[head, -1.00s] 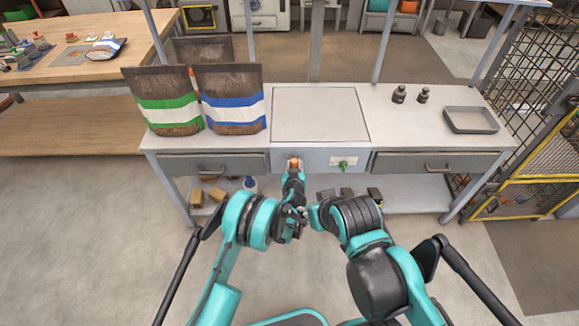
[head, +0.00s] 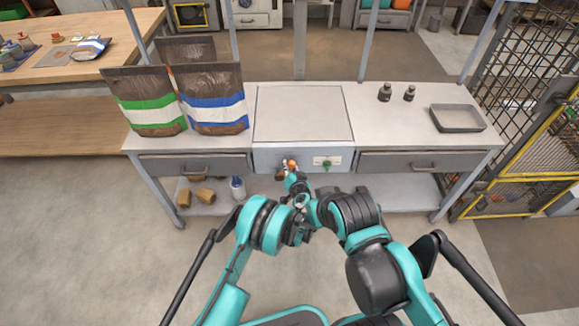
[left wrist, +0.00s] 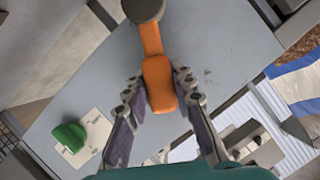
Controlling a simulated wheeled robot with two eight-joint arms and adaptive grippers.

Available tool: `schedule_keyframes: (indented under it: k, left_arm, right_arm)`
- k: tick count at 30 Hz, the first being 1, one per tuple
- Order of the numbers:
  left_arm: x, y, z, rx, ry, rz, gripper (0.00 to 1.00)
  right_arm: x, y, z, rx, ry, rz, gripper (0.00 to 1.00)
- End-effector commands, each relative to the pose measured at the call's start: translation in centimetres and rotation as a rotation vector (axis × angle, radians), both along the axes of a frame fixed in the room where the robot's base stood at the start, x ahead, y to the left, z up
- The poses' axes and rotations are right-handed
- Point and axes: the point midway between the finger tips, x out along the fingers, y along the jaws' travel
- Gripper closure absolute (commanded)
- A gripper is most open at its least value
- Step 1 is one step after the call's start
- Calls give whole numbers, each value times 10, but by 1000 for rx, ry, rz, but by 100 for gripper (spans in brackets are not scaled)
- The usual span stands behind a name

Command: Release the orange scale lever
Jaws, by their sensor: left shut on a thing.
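The orange lever (head: 291,163) is on the grey front panel of the bench, between the two drawers. In the left wrist view the lever (left wrist: 159,84) runs down from a dark round pivot (left wrist: 143,8). My left gripper (head: 289,172) is at the lever. In the left wrist view its fingers (left wrist: 160,100) lie on both sides of the orange grip, shut on it.
A green knob (head: 327,164) on a pale plate is right of the lever; it also shows in the left wrist view (left wrist: 70,137). Pellet bags (head: 215,98), dark weights (head: 384,92) and a grey tray (head: 458,118) stand on the bench. A mesh fence (head: 520,130) is at right.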

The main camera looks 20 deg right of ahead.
Motion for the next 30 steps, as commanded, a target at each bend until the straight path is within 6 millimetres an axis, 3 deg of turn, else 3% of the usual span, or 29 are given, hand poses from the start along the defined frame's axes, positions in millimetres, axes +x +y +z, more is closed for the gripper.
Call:
schedule_keyframes:
  k: [12, 13, 15, 25, 30]
  left_arm:
    - [0, -1, -1, 10, -3, -2, 100]
    - [0, -1, -1, 10, -3, -2, 73]
    - [0, -1, -1, 9, -3, -2, 54]
    - [0, 0, 0, -1, 1, 0, 53]
    - [2, 3, 6, -135, 39, 2, 53]
  right_arm:
    - [0, 0, 0, 0, 0, 0, 60]
    - [0, 0, 0, 0, 0, 0, 60]
    - [0, 0, 0, 0, 0, 0, 60]
    - [0, 0, 0, 0, 0, 0, 60]
    - [0, 0, 0, 0, 0, 0, 60]
